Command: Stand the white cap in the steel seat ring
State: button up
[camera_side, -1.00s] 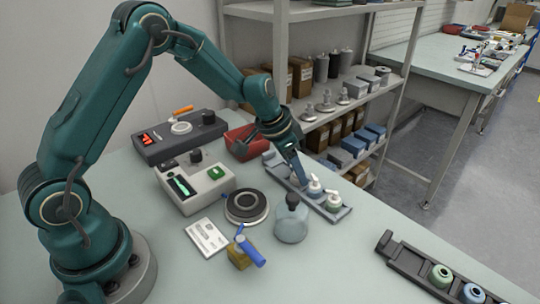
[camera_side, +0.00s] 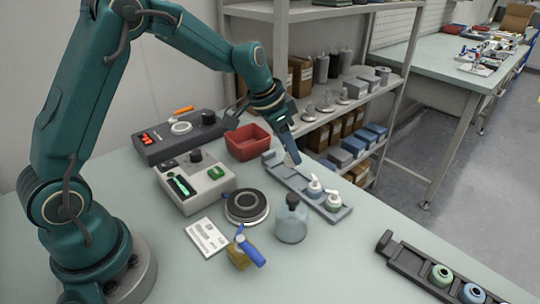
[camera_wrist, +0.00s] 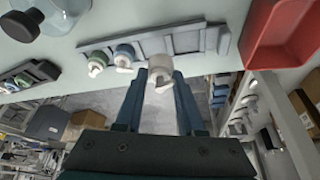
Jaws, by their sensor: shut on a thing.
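My gripper (camera_wrist: 160,78) is shut on the white cap (camera_wrist: 160,70), which shows between the fingertips in the wrist view. In the side view my gripper (camera_side: 295,160) is above the back end of the grey tray (camera_side: 272,163); the cap is hard to make out there. A blue-based cap (camera_side: 314,188) and a green-based cap (camera_side: 333,202) stand in the tray's front part. The steel seat ring (camera_side: 247,206) appears as a bright ring on a round dark base, left of the tray and apart from my gripper.
A clear flask with a dark stopper (camera_side: 291,222) stands between the ring and the tray's front. A red bin (camera_side: 247,142) is behind. A grey device (camera_side: 195,183), white card (camera_side: 207,237) and blue-handled tool (camera_side: 250,252) lie around the ring. A dark rack (camera_side: 410,262) is front right.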

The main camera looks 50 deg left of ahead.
jog(key=s+a+r, duration=0.4)
jog(key=a+r, duration=0.2)
jog(key=a, duration=0.2)
jog(key=s+d+f+m+g+h, duration=0.1)
jog(key=s+d+m+g+h, duration=0.1)
jog(key=s+d+m, duration=0.65)
jog(key=shift+n, duration=0.25)
jog(key=shift+a+f, duration=0.2)
jog(key=shift+f, duration=1.45)
jog(key=shift+a+f, duration=0.15)
jog(key=shift+f, duration=1.45)
jog(key=shift+f, duration=0.35)
jog(key=shift+f, duration=0.25)
jog(key=shift+f, duration=0.1)
jog(key=o, duration=0.9)
